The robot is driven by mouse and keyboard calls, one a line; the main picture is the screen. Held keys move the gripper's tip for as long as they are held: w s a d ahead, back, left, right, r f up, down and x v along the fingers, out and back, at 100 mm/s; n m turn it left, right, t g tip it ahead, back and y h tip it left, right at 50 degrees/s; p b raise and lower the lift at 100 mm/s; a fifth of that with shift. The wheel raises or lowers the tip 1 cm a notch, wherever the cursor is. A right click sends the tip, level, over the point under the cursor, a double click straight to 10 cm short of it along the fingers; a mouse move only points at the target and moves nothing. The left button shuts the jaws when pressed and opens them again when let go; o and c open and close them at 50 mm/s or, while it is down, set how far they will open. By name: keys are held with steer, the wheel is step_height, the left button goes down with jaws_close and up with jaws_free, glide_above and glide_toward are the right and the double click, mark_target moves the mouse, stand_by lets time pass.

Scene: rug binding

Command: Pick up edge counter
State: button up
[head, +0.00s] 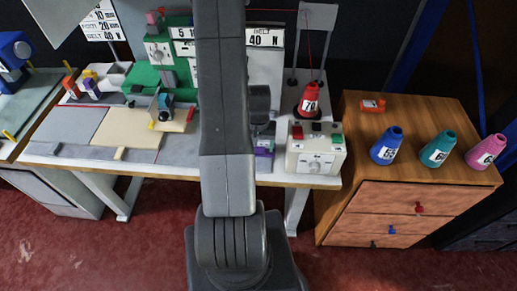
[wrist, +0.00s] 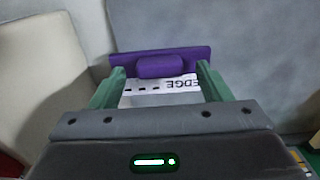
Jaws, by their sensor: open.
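The edge counter is purple with a white label reading EDGE (wrist: 160,65). In the wrist view it lies straight ahead, with its white labelled part between the two green fingers of my gripper (wrist: 161,80). The fingers are open, one on each side of it. I cannot tell whether either finger touches it. In the head view a purple piece (head: 264,160), apparently the counter, shows at the table's front edge just right of my arm. My arm hides part of it there.
A control box (head: 316,150) with coloured buttons stands just right of the counter, with a red cone numbered 70 (head: 311,99) behind it. A wooden cabinet (head: 365,190) at right bears several coloured cones. Grey and tan pieces lie on the white table at left.

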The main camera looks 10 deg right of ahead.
steer(key=c, duration=1.1)
steer(key=shift+r, duration=0.1)
